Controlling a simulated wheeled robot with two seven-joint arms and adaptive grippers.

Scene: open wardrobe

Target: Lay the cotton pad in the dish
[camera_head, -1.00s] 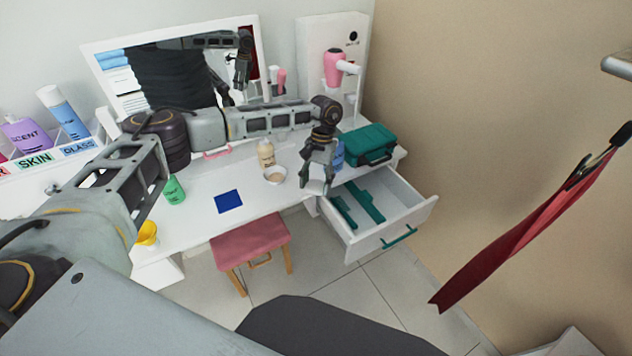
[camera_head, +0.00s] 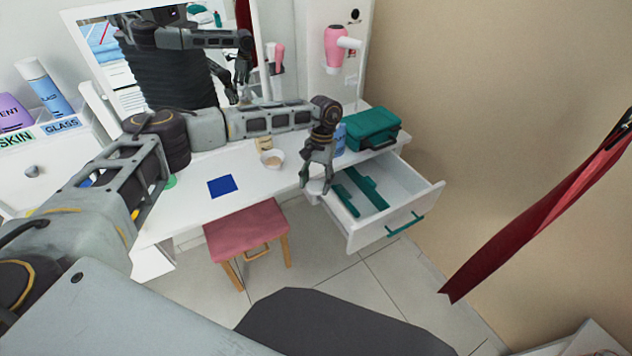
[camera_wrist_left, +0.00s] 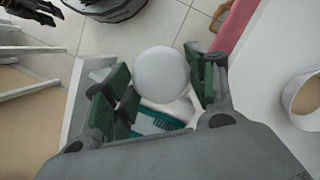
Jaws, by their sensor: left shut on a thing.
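The cotton pad is a white disc (camera_wrist_left: 162,74) between the fingers of my left gripper (camera_wrist_left: 160,92) in the left wrist view. The gripper is shut on it. In the head view the left gripper (camera_head: 317,184) hangs near the table's front edge, by the open drawer, with a white patch at its fingertips. The dish appears to be the small white bowl with a beige inside (camera_head: 272,159), on the table left of the gripper. It shows partly at the right edge of the left wrist view (camera_wrist_left: 292,98). A dark finger-like shape at that view's upper left seems to be my right gripper (camera_wrist_left: 35,10).
The open drawer (camera_head: 416,206) holds green dividers. A teal case (camera_head: 372,129) and blue bottle (camera_head: 340,138) stand behind the gripper. A beige bottle (camera_head: 264,144) stands behind the bowl. A blue square (camera_head: 222,186) lies left of it. A pink stool (camera_head: 246,231) stands in front.

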